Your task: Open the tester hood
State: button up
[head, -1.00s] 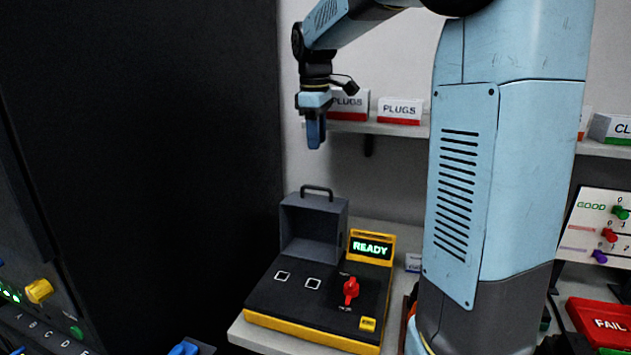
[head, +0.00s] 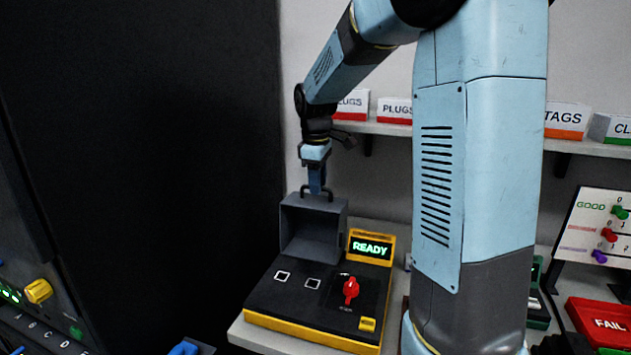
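The tester (head: 262,302) is a black and yellow box on a light bench, with a lit READY screen (head: 370,248) and a red knob (head: 351,290). Its grey hood (head: 308,226) stands raised at the back, its hollow side facing forward over two white square marks. A dark handle (head: 331,195) is on the hood's top edge. My gripper (head: 317,190) points down with its blue fingertips at the handle, overlapping it in the head view. I cannot tell whether the fingers touch or grip it. The fingers appear edge-on, so their gap is hidden.
A shelf (head: 385,128) with labelled boxes runs along the wall behind. A dark panel (head: 150,150) fills the left side. A red FAIL tray (head: 598,322) and a board with coloured plugs (head: 590,232) are at the right.

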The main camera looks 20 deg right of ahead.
grip_shut()
dwell(0.3)
dwell(0.4)
